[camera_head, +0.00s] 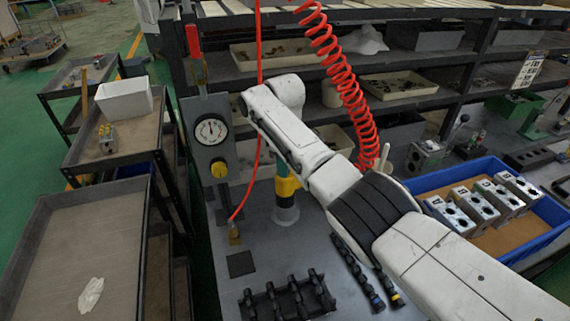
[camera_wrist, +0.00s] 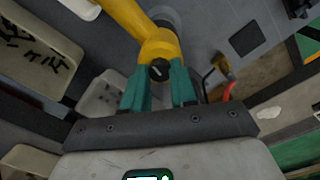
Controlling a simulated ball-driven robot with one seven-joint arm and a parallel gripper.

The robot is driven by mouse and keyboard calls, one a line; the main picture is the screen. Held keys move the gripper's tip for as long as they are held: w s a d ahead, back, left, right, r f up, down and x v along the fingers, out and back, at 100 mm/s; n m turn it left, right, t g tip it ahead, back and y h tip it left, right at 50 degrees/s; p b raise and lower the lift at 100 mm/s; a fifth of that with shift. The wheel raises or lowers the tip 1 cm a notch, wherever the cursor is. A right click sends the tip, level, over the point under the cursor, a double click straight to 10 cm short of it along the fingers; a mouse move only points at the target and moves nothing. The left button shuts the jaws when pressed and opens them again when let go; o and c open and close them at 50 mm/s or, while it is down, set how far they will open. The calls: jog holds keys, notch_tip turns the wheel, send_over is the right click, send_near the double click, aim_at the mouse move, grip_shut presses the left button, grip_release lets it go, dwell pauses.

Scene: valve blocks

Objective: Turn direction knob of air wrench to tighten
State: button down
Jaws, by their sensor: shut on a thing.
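The air wrench is the yellow body (camera_wrist: 160,47) at the top centre of the wrist view. Its round black direction knob (camera_wrist: 159,70) has a pale line across it and lies between the teal fingers of my gripper (camera_wrist: 160,80). My gripper is shut on this knob end, one finger on each side. In the head view, part of the yellow wrench (camera_head: 288,188) shows below my white arm, above a grey cylindrical base (camera_head: 286,212) on the bench. A little teal of my gripper shows there. My arm hides most of it, and the knob is not visible there.
A gauge panel (camera_head: 207,150) with a yellow knob stands left of the wrench. A red coiled hose (camera_head: 345,80) hangs behind my arm. A blue crate (camera_head: 550,238) with several metal blocks is at right. A black rack (camera_head: 288,300) lies on the front of the bench.

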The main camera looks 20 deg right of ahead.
jog(key=c, duration=0.9)
grip_release()
jog(key=shift+r, duration=0.1)
notch_tip(320, 180, up, 11)
jog(key=shift+s+a+f+b, duration=0.1)
jog(key=shift+f+b, duration=0.1)
jog(key=shift+b, duration=0.5)
jog(key=shift+f, duration=0.1)
